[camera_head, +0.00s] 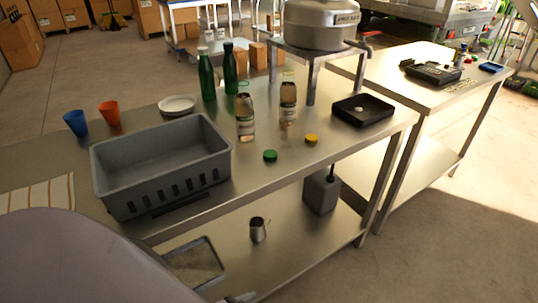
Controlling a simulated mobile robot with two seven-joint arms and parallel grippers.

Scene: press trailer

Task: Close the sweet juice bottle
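Two clear bottles with labels stand upright on the steel table: a left bottle (245,117) and a right bottle (288,104). Both look uncapped. The labels are too small to read, so I cannot tell which one is the sweet juice. A green cap (270,156) lies on the table in front of the bottles. A yellow cap (311,139) lies to its right, in front of the right bottle. Neither gripper can be made out; a large smooth grey part of mine fills the lower left corner.
A grey crate (160,139) stands left of the bottles. Behind are two green bottles (207,76), plates (177,105), and blue (76,122) and orange (109,113) cups. A black tray (362,110) and a stand (312,75) under a metal tank (322,22) are right.

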